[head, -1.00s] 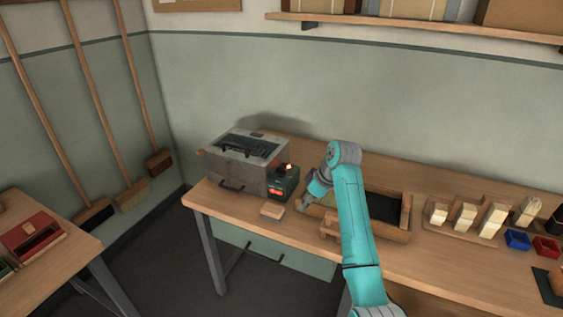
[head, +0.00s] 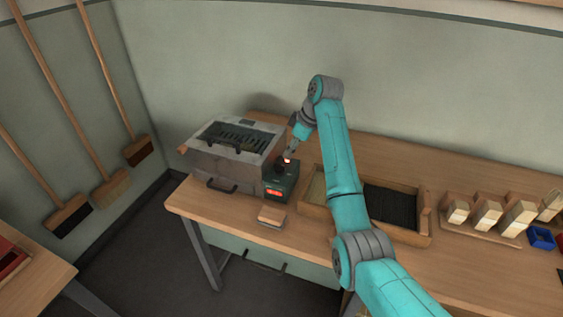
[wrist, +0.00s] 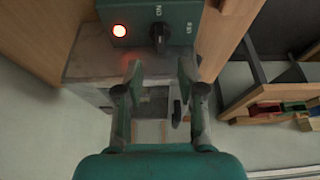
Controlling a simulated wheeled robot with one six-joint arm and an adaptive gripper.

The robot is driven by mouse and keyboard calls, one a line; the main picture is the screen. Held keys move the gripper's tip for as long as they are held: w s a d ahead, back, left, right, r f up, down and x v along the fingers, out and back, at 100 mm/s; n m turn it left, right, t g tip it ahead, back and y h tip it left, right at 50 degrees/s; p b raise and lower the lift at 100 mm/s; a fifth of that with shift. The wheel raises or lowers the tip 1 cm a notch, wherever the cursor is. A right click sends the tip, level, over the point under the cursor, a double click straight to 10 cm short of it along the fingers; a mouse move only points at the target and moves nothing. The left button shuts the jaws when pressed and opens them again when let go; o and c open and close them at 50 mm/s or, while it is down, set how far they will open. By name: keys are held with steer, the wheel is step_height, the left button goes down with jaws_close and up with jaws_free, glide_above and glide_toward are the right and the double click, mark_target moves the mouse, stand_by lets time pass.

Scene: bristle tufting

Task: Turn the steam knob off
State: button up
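The steam knob (wrist: 157,38) is a black knob on a green control box, seen in the wrist view. It lies along the line toward the ON label (wrist: 158,11); the OFF label (wrist: 188,26) is to its right. A red lamp (wrist: 119,31) glows beside it. The green control box (head: 283,182) also shows in the head view, at the right side of the grey steamer. My gripper (wrist: 160,68) is open and empty, its two fingers apart just short of the knob. In the head view my gripper (head: 291,151) is over the box and partly hides its top.
The grey steamer (head: 228,150) stands left of the box on the wooden bench (head: 385,155). A small wooden block (head: 271,217) lies in front. A divided wooden tray (head: 405,233) with dark bristles is at the right, partly behind my arm. Brooms (head: 110,187) lean on the wall.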

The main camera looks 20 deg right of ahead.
mark_target(282, 165)
steer(key=x, duration=0.8)
steer(key=shift+d, duration=0.1)
jaws_close()
